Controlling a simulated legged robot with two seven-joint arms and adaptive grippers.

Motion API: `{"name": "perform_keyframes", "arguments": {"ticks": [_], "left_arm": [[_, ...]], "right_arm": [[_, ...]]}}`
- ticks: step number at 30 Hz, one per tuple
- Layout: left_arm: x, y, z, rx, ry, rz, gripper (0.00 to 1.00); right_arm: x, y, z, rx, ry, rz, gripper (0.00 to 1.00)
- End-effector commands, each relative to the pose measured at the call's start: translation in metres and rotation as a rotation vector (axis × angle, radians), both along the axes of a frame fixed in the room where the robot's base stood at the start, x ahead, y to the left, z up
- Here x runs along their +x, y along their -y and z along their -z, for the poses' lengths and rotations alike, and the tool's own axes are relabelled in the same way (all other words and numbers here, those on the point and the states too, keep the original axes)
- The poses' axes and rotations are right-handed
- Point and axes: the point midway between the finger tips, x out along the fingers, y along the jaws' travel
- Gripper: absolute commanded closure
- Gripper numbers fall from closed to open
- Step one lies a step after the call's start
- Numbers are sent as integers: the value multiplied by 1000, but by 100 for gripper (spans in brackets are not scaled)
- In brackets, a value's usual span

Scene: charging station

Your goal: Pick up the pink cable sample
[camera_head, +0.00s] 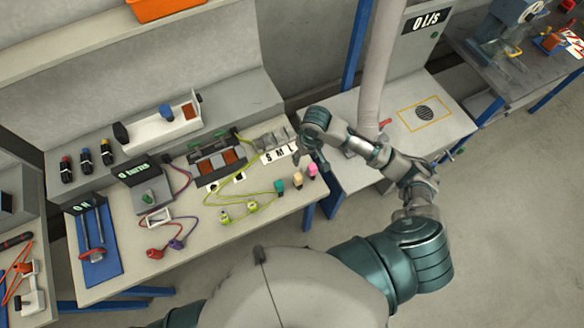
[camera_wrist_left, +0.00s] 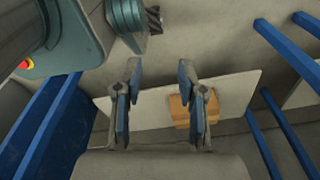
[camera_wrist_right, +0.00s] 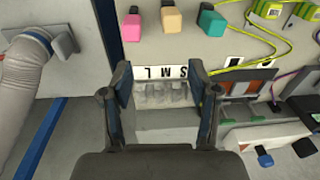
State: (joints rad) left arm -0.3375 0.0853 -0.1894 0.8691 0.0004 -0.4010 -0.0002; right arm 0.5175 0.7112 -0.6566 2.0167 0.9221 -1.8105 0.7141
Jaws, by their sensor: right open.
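The pink cable sample (camera_head: 312,170) stands near the right end of the workbench, at the end of a row with a beige sample (camera_head: 298,180) and a teal sample (camera_head: 279,186). In the right wrist view the pink sample (camera_wrist_right: 132,27) is at the top, left of the beige one (camera_wrist_right: 171,20). My right gripper (camera_wrist_right: 160,80) is open and empty; it shows over the S M L label and its clear slots, apart from the pink sample. My left gripper (camera_wrist_left: 160,69) is open and empty, away from the samples; it is out of the head view.
The S M L label (camera_head: 280,153) and clear slots lie behind the samples. Yellow-green cables (camera_head: 240,190) lie to their left. A grey hose (camera_head: 374,80) rises from the neighbouring table (camera_head: 350,175). An orange box (camera_wrist_left: 180,112) lies beyond my left gripper.

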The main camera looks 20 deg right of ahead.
Motion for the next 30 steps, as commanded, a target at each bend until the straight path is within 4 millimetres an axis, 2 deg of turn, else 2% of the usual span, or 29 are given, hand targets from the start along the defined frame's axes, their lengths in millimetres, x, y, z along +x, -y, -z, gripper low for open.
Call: {"name": "perform_keyframes", "arguments": {"ticks": [1, 3, 6, 8, 11, 21, 24, 30], "left_arm": [[-18, -4, 8, 2, -13, 2, 60], [-36, -8, 15, 3, -21, 5, 60], [-50, -11, 20, 4, -25, 7, 60], [-55, -12, 21, 5, -28, 8, 60], [-56, -12, 22, 5, -28, 8, 60], [-56, -12, 19, 6, -29, 7, 60], [-56, -11, 18, 6, -29, 7, 60], [-56, -11, 17, 5, -30, 8, 60]], "right_arm": [[7, 13, -15, -27, -12, 31, 40], [10, 24, -27, -48, -34, 68, 40], [12, 34, -37, -66, -55, 103, 40], [12, 37, -37, -70, -62, 113, 40], [12, 39, -22, -70, -69, 119, 40], [12, 39, 56, -69, -65, 116, 40], [12, 39, 71, -68, -64, 116, 40], [12, 39, 86, -69, -63, 114, 40]]}}
